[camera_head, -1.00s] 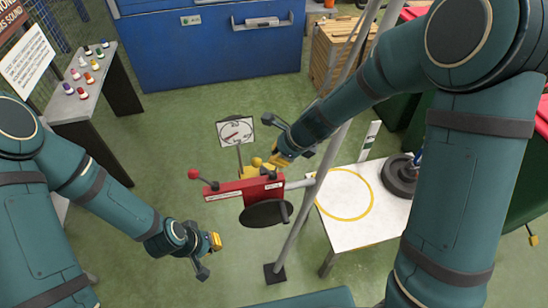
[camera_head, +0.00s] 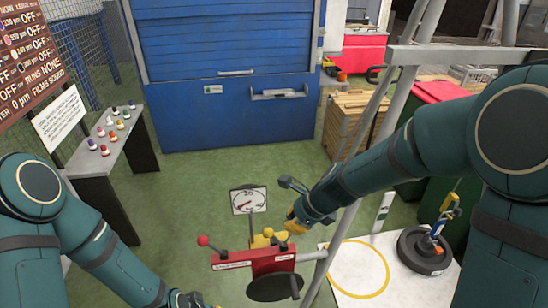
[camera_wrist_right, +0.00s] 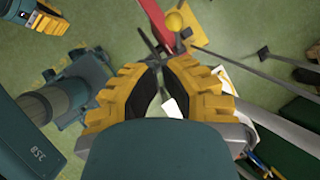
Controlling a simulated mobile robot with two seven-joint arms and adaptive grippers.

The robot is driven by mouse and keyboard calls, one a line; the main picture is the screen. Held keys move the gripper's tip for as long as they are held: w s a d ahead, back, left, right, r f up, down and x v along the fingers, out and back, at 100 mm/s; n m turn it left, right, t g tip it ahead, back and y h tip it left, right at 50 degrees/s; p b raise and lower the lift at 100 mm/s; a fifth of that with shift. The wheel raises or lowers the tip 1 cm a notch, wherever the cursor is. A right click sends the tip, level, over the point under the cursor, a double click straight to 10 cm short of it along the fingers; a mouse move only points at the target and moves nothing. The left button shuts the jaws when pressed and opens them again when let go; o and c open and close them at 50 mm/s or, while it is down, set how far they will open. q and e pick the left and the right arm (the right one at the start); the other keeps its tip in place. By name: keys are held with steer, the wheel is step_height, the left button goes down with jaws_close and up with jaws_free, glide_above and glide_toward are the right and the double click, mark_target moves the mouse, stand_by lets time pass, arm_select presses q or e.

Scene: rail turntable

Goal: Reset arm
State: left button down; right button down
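My left gripper (camera_head: 186,300) is cut by the bottom edge of the head view. Its yellow fingers also show at the upper left of the wrist view (camera_wrist_right: 42,20), too partly to tell their opening.
A dial sign (camera_head: 248,200) stands behind the red housing, with a red ball lever (camera_head: 203,241) at its left. Green floor is open between.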

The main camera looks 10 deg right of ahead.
steer(key=s+f+n+b, duration=0.3)
steer(key=f+n, duration=0.4)
steer(key=f, duration=0.4)
steer(key=s+f+n+g+b, duration=0.1)
steer(key=s+f+n+b, duration=0.3)
steer(key=f, duration=0.7)
steer(key=s+f+n+b, duration=0.4)
steer(key=s+f+n, duration=0.3)
steer(key=f+n, duration=0.2)
step_height(320, 180, down, 2)
steer(key=shift+a+f+n+g+h, duration=0.25)
steer(key=shift+a+n+g+h, duration=0.05)
steer(key=shift+a+h, duration=0.15)
stand_by(0.5)
